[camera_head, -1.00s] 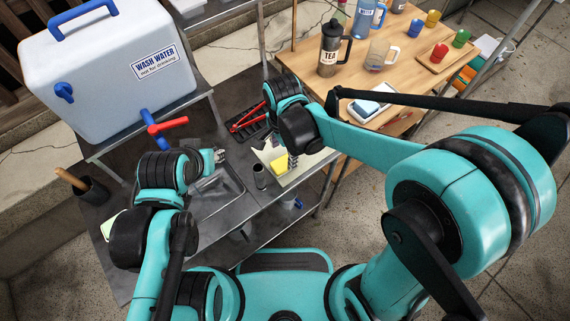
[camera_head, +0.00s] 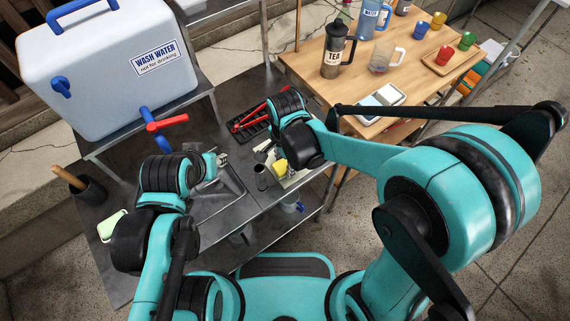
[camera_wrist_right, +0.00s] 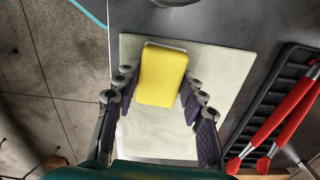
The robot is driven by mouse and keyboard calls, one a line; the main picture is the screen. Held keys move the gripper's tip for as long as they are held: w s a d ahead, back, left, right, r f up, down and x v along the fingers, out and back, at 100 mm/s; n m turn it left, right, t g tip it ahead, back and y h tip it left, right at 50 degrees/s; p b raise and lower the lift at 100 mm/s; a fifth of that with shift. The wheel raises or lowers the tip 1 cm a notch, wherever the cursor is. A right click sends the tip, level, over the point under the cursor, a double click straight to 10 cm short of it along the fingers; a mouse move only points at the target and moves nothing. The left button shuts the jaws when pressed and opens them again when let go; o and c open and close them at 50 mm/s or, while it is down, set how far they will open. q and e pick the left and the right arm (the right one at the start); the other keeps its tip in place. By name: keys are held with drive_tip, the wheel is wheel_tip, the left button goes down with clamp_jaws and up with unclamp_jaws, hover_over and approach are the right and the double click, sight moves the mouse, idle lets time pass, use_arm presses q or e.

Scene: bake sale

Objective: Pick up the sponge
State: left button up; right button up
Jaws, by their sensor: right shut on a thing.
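The yellow sponge (camera_wrist_right: 162,75) is between the fingers of my right gripper (camera_wrist_right: 160,88) in the right wrist view, over a pale mat (camera_wrist_right: 225,65). The gripper is shut on it. Whether the sponge still touches the mat is not clear. In the head view the sponge (camera_head: 280,167) is a small yellow patch, and my right wrist hides most of that gripper. My left gripper (camera_head: 221,160) is over the dark counter by the sink; its fingers are too small to tell open from shut.
A red-handled tool (camera_wrist_right: 285,115) lies in a black rack (camera_wrist_right: 262,105) beside the mat. A dark cup (camera_head: 262,177) stands close to the sponge. The wash water container (camera_head: 105,75) is at back left. A wooden table (camera_head: 310,65) with a tea jug (camera_head: 333,50) is at back right.

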sight(285, 164)
wheel_tip(285, 164, up, 4)
drive_tip(key=shift+r+p, duration=0.15)
drive_tip(key=shift+p, duration=0.95)
drive_tip(key=s+d+r+p, duration=0.4)
drive_tip(key=s+d+r, duration=0.2)
drive_tip(key=s+d, duration=0.2)
drive_tip(key=shift+d+r, duration=0.15)
drive_tip(key=shift+r, duration=0.2)
drive_tip(key=shift+s, duration=0.1)
